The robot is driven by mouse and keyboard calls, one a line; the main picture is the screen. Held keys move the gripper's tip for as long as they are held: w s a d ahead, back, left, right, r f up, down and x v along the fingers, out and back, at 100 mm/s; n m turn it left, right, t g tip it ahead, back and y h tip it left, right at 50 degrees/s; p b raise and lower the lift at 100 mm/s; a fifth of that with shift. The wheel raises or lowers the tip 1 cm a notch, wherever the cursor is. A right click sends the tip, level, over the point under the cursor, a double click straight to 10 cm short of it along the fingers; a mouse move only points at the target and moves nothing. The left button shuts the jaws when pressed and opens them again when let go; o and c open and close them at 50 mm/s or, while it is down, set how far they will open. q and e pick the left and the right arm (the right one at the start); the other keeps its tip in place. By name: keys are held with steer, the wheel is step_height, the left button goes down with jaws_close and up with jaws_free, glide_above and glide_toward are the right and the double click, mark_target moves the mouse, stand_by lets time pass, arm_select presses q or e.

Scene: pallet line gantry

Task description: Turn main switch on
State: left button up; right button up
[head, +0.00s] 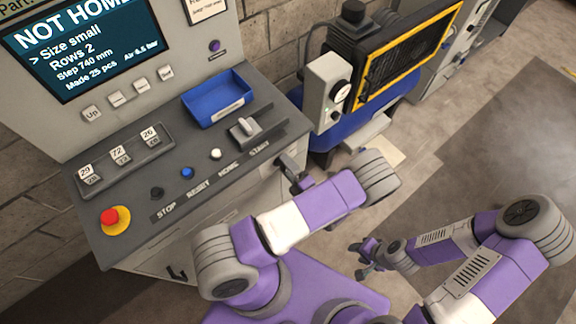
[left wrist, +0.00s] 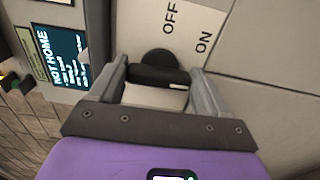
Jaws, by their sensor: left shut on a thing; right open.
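The main switch (left wrist: 158,74) is a black handle on a round black base, on a light plate marked OFF and ON in the left wrist view. My left gripper (left wrist: 157,82) is shut on the handle, one finger on each side of it. The handle lies roughly crosswise between the fingers; I cannot tell which mark it points to. In the head view my left gripper (head: 290,176) is at the right side of the console, and the switch is hidden there. My right gripper (head: 368,256) is open and empty, low over the floor, away from the console.
The console (head: 190,215) has a red stop button (head: 110,216), several smaller buttons and a blue tray (head: 217,98). Its screen (head: 80,45) reads NOT HOME. A machine with a yellow-framed panel (head: 405,60) stands behind. The floor at right (head: 480,150) is clear.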

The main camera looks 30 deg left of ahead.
arm_select(q)
steer(key=shift+m, duration=0.3)
steer(key=o, duration=1)
steer(key=v, duration=0.7)
steer(key=shift+s+d, duration=0.15)
steer(key=shift+d, duration=0.15)
